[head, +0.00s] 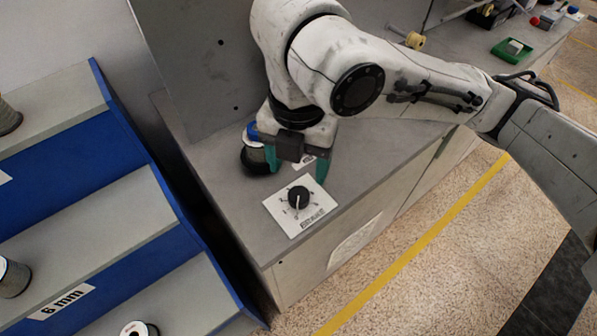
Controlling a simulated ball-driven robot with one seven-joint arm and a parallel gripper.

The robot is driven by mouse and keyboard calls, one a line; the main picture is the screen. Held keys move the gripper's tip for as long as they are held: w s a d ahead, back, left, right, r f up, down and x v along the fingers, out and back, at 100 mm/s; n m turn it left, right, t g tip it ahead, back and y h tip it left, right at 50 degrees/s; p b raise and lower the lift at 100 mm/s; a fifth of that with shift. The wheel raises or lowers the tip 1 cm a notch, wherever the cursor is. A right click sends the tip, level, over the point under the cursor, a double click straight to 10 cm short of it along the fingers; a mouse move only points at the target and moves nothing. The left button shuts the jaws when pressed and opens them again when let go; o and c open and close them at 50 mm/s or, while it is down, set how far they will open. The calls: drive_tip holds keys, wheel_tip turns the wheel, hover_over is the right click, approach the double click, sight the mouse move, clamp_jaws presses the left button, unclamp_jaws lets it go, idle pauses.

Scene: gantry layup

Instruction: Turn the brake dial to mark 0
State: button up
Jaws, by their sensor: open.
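The brake dial (298,196) is a round black knob on a white square plate (277,205) with marks around it and a label along its lower edge. The plate lies on the grey bench top near its front left corner. A pale pointer line shows on the knob, running toward the bottom of the picture; the mark numbers are too small to read. My gripper (297,167) is open, its two teal fingers spread apart, just behind and above the dial. The fingers appear clear of the knob.
A dark spool (258,157) with a blue top stands close beside my gripper's left finger. A blue and grey rack (130,215) with spools stands left of the bench (235,215). A green tray (513,50) lies far right. The bench right of the dial is clear.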

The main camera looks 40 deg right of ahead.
drive_tip(key=shift+r, duration=1.35)
drive_tip(key=shift+a, duration=0.1)
